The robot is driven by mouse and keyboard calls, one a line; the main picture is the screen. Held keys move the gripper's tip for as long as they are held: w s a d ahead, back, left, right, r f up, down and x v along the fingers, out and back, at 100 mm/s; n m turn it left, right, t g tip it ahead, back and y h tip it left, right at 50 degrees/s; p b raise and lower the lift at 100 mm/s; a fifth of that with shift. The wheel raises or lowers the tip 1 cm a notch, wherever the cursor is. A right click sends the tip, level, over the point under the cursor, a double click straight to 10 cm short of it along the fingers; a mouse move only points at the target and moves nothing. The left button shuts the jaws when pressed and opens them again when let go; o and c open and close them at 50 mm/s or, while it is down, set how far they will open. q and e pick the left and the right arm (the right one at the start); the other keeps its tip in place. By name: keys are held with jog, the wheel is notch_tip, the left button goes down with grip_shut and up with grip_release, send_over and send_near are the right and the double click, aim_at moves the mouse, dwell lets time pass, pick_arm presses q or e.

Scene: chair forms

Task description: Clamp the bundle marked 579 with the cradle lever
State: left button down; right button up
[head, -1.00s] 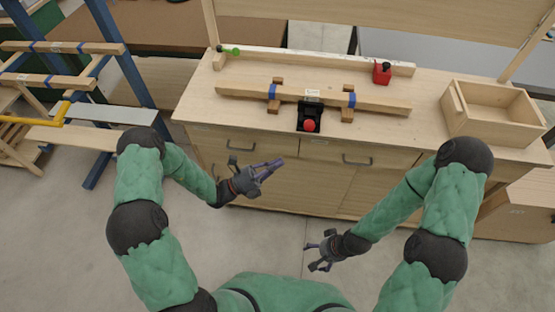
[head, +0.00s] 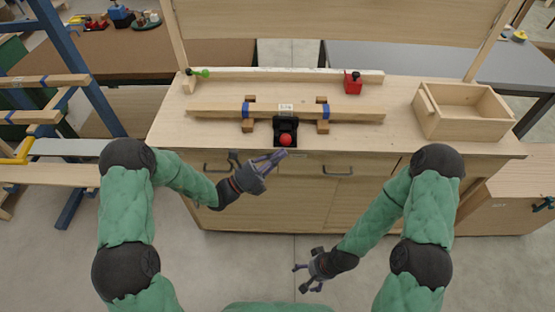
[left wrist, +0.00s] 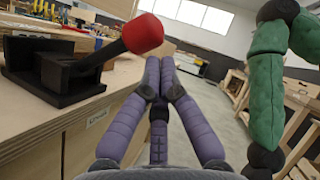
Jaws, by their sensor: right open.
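A bundle of pale wooden bars (head: 220,111) with two blue bands lies across brown cradle blocks on the bench. Its white label (head: 286,107) is too small to read. The black cradle clamp (head: 286,125) sits at its front middle, with a red-knobbed lever (head: 286,140) projecting toward me over the front edge. The left wrist view shows the red knob (left wrist: 142,34) on its black arm at close range. My left gripper (head: 279,157) is shut and empty, just below and in front of the knob, apart from it. My right gripper (head: 301,279) is open and empty, low before the cabinet.
An open wooden box (head: 464,121) stands at the bench's right end. A red block (head: 353,84) and a green-handled piece (head: 199,73) are by the rear rail. A rack with blue posts (head: 72,75) stands at left. The floor before the cabinet is clear.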

pick_arm(q)
jog(key=w+r+n+g+y+p, duration=0.1)
jog(key=w+r+n+y+p, duration=0.6)
jog(key=p, duration=2)
jog(key=shift+w+r+n+y+p, duration=0.3)
jog(key=shift+w+r+n, duration=0.4)
jog(key=shift+w+n, duration=1.75)
jog(key=shift+s+n, duration=0.5)
jog(key=shift+n, duration=0.05)
jog(key=shift+r, duration=0.1)
